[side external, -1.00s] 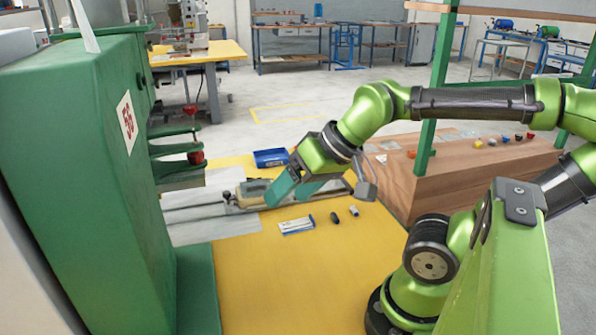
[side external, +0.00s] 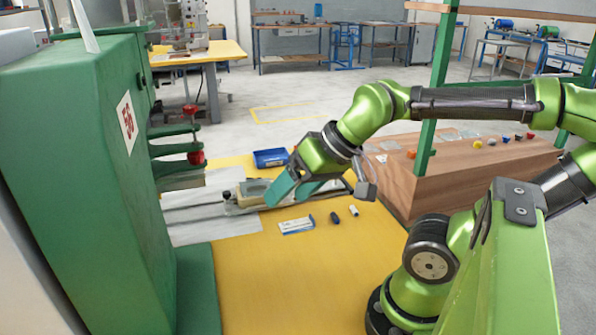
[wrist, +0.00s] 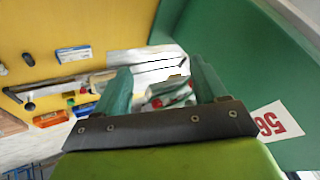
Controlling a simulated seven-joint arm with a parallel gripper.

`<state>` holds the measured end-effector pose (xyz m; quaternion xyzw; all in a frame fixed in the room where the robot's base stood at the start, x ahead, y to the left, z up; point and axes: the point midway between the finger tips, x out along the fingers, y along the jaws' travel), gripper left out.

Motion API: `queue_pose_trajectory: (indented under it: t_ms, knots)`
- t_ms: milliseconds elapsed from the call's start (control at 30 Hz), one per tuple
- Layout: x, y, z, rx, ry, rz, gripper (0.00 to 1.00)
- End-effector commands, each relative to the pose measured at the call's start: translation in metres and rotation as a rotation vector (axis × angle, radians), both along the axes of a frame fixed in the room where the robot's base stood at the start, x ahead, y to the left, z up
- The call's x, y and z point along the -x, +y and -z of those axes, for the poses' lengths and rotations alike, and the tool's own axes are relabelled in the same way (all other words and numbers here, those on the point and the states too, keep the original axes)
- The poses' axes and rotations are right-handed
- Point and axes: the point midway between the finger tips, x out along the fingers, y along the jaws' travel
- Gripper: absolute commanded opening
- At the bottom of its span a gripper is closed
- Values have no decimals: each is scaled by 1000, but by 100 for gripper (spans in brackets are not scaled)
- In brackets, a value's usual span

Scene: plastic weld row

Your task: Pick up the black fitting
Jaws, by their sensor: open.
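The black fitting (side external: 335,217) is a small dark piece lying on the yellow table, between a blue-and-white box and a small pale cylinder (side external: 353,210). In the wrist view the black fitting (wrist: 28,59) lies at the upper left, well outside the jaws. My gripper (side external: 287,191) has teal fingers and is above the table, to the left of and behind the fitting, apart from it. In the wrist view my gripper (wrist: 163,82) is open, its two fingers spread with nothing held between them. The metal fixture shows beyond the fingers.
The blue-and-white box (side external: 296,226) lies left of the fitting. A metal fixture (side external: 245,196) is by my fingers, with a blue bin (side external: 270,158) behind it. A green machine (side external: 90,170) stands at left. The front of the yellow table (side external: 310,285) is clear.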

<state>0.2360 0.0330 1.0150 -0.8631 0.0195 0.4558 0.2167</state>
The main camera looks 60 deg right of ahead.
Motion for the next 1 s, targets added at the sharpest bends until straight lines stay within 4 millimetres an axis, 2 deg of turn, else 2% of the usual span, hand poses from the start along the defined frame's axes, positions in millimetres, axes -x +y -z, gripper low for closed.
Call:
queue_pose_trajectory:
  t_ms: [300, 367, 467, 567, 700, 800, 900, 1000]
  knots:
    - [-1, -3, 3, 0, 12, 14, 72]
    - [-4, -10, 9, -7, 42, 38, 72]
    - [-18, -33, 18, -27, 110, 122, 72]
    - [-34, -75, 29, -98, 224, 322, 72]
    - [-46, -148, 51, -239, 401, 749, 72]
    - [-42, -205, 68, -333, 510, 1122, 72]
    - [-30, -252, 80, -406, 578, 1499, 72]
    - [-24, -275, 80, -457, 587, 1760, 72]
